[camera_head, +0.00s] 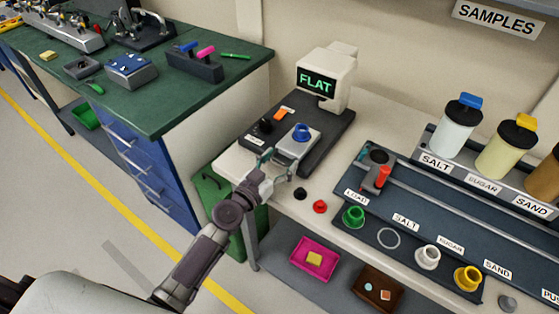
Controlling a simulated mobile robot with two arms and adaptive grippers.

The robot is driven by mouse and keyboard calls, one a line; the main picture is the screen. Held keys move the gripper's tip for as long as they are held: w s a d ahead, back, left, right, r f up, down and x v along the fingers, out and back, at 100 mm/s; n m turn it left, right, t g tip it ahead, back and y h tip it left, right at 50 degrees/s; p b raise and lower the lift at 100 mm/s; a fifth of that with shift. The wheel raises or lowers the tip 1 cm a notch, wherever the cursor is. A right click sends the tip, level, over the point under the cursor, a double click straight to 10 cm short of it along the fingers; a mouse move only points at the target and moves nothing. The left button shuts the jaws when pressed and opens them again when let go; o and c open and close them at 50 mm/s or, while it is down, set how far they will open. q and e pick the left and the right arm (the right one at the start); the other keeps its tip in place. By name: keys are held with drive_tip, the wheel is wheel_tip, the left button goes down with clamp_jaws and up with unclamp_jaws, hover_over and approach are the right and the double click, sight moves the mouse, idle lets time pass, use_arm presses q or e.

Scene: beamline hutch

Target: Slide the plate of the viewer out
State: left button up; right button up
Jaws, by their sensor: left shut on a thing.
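The viewer (323,78) is a cream box with a small screen reading FLAT, standing at the back of a dark base (336,128) on the pale bench. Its light grey plate (311,143) lies at the front right of that base and bears a blue ring-shaped piece (301,132). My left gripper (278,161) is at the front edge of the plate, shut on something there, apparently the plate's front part. The fingers hide the exact grip. My right gripper is not in view.
An orange switch (281,114) and a black knob (265,126) sit left of the plate. A black cap (299,193) and a red cap (320,206) lie on the bench near the gripper. A dark rail unit (462,199) with labelled jars stands to the right.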

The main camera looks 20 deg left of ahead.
use_arm(q)
drive_tip(key=shift+b+v, duration=0.3)
drive_tip(key=shift+v, duration=0.95)
drive_tip(key=o, duration=1.4)
drive_tip(key=shift+a, duration=0.1)
drive_tip(key=shift+s+a, duration=0.1)
drive_tip(key=shift+s, duration=0.05)
drive_tip(key=v, duration=1.2)
